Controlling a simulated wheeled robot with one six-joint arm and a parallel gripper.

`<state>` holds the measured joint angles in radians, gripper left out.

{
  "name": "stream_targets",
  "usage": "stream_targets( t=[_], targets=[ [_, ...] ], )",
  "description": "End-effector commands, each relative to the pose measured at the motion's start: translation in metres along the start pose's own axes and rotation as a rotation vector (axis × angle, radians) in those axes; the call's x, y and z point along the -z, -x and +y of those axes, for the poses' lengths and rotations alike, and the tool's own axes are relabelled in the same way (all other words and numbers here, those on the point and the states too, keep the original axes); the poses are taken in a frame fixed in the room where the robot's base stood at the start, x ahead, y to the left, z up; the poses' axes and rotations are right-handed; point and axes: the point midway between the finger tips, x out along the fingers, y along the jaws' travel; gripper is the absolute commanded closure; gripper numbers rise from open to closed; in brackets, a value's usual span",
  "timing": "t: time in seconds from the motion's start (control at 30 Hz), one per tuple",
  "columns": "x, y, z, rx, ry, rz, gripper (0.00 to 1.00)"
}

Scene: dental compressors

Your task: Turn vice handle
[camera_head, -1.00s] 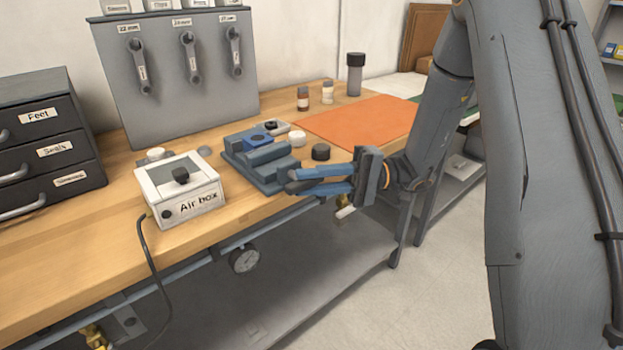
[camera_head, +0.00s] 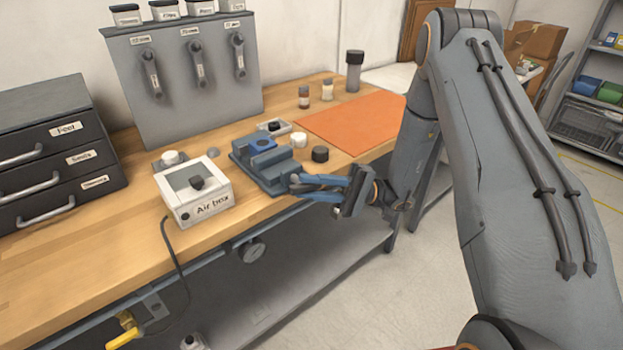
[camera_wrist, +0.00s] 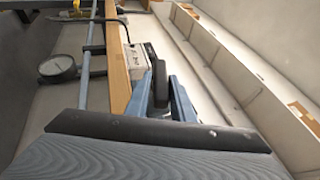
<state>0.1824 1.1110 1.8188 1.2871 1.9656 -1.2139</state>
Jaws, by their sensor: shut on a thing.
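The blue-grey vice (camera_head: 262,163) sits at the front edge of the wooden bench, with a brighter blue piece (camera_head: 262,142) on top of it. My gripper (camera_head: 296,183) is at the front of the vice, its blue fingers pointing left and its body tilted. It is shut on the vice handle, which the fingers mostly hide.
The white air box (camera_head: 195,190) stands left of the vice, with a cable hanging from it. A black cap (camera_head: 320,154) and a white cap (camera_head: 299,140) stand close to the right of the vice. A gauge (camera_head: 251,250) hangs below the bench edge. An orange mat (camera_head: 352,120) lies clear behind.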

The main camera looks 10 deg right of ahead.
Motion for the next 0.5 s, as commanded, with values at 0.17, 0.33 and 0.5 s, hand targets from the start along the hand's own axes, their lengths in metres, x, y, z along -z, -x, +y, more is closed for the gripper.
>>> stream_targets(
  t=[0.17, 0.33, 0.5],
  targets=[
    [-0.0004, -0.0014, -0.0009, 0.016, -0.007, 0.0, 1.0],
    [-0.0004, -0.0013, -0.0003, 0.029, -0.012, 0.0, 1.0],
    [0.0001, -0.0011, -0.0003, 0.036, -0.014, 0.0, 1.0]
  ],
)
